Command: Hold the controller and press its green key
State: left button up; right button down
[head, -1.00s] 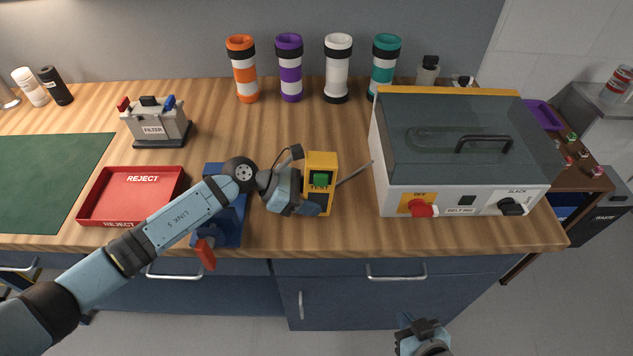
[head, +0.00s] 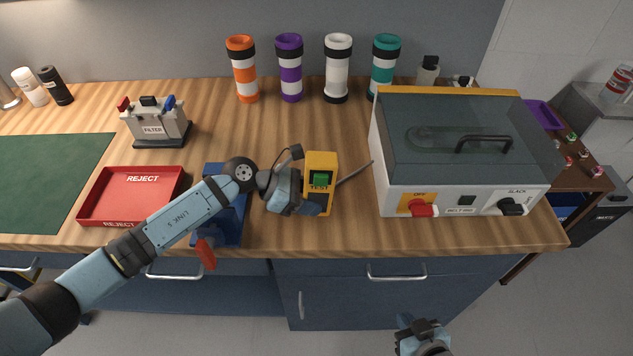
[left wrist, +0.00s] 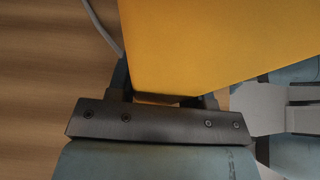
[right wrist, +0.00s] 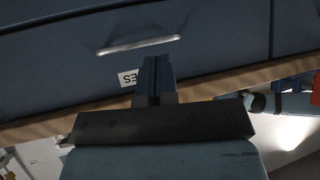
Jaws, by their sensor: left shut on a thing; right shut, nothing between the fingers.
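The yellow controller (head: 331,163) stands over the bench front. It has a green patch (head: 321,178) with a TEST label below it; I cannot tell at this size whether the patch is a key or a screen. My left gripper (head: 309,206) is shut on the controller's lower left part. In the left wrist view the controller (left wrist: 215,40) fills the upper middle, between the fingers, and its green side is hidden. My right gripper (head: 417,324) is shut and empty, low in front of the cabinets, well away from the controller. Its closed fingers show in the right wrist view (right wrist: 155,78).
A lidded machine (head: 385,190) with a red knob stands right of the controller, and a grey cable runs between them. A blue fixture (head: 232,228) with a red lever and a red REJECT tray (head: 130,172) are at left. Several striped tubes (head: 290,70) stand behind.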

aim_at(321, 180)
dwell(0.7)
jog(key=w+a+r+y, duration=0.3)
jog(key=a+r+y, duration=0.1)
jog(key=a+r, duration=0.5)
jog(key=w+a+r+m+y, duration=0.1)
jog(key=w+a+r+y, duration=0.2)
jog(key=a+r, duration=0.6)
notch_tip(321, 180, up, 5)
jog(key=shift+w+f+t+y, duration=0.15)
jog(key=shift+t+y, duration=0.15)
jog(key=shift+y, duration=0.5)
jog(key=shift+w+a, duration=0.1)
jog(key=shift+a, duration=0.05)
jog(key=w, duration=0.8)
jog(key=shift+w+d, duration=0.2)
jog(key=shift+w, duration=0.2)
jog(key=shift+w, duration=0.1)
jog(key=shift+w, duration=0.35)
